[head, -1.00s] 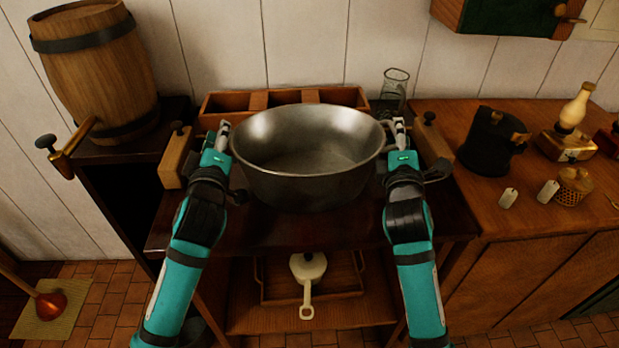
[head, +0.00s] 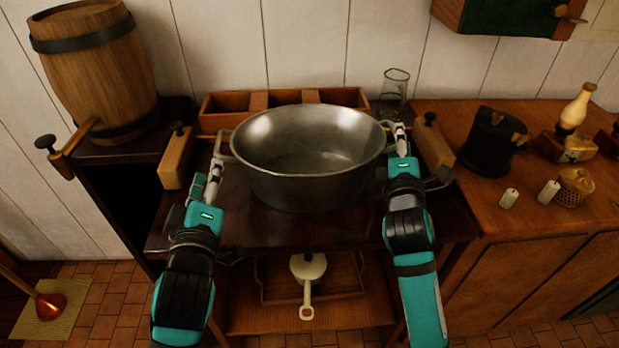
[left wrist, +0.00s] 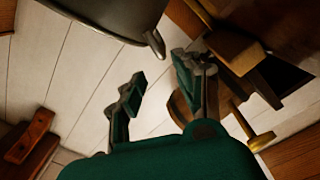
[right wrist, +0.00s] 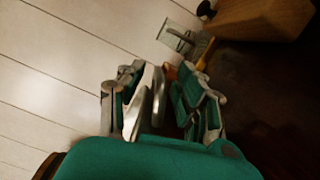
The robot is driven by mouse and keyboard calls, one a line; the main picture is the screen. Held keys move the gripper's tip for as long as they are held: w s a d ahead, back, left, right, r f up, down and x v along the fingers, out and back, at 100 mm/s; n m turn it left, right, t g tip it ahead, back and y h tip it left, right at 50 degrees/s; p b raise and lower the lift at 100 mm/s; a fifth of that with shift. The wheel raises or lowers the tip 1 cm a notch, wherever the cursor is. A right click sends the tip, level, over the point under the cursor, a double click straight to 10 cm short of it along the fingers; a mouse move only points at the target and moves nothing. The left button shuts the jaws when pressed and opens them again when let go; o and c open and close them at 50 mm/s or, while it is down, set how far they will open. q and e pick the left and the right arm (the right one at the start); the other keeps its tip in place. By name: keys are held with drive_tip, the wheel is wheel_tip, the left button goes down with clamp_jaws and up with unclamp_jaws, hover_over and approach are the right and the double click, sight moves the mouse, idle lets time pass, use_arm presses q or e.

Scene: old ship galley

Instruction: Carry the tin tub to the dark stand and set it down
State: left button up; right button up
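The grey tin tub (head: 308,185) sits upright over the dark stand (head: 185,222), near its middle; the tub's base hides the contact with the stand top. My left gripper (head: 216,160) is open and empty, just in front of and below the tub's left handle (head: 222,145). In the left wrist view its fingers (left wrist: 160,85) are spread, with the tub (left wrist: 120,12) apart from them. My right gripper (head: 398,138) is at the tub's right side. In the right wrist view its fingers (right wrist: 168,95) stand apart, with a silvery handle part (right wrist: 140,105) near the left finger.
A wooden box (head: 230,103) and a glass (head: 394,88) stand behind the tub. A barrel (head: 95,65) stands at left. A black pot (head: 490,140), lamp (head: 572,115) and candles (head: 548,192) are on the right counter. A pale pan (head: 308,268) lies on the lower shelf.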

drive_tip(key=s+a, duration=0.1)
drive_tip(key=s, duration=0.9)
drive_tip(key=shift+s+a+f, duration=0.2)
drive_tip(key=shift+a, duration=0.1)
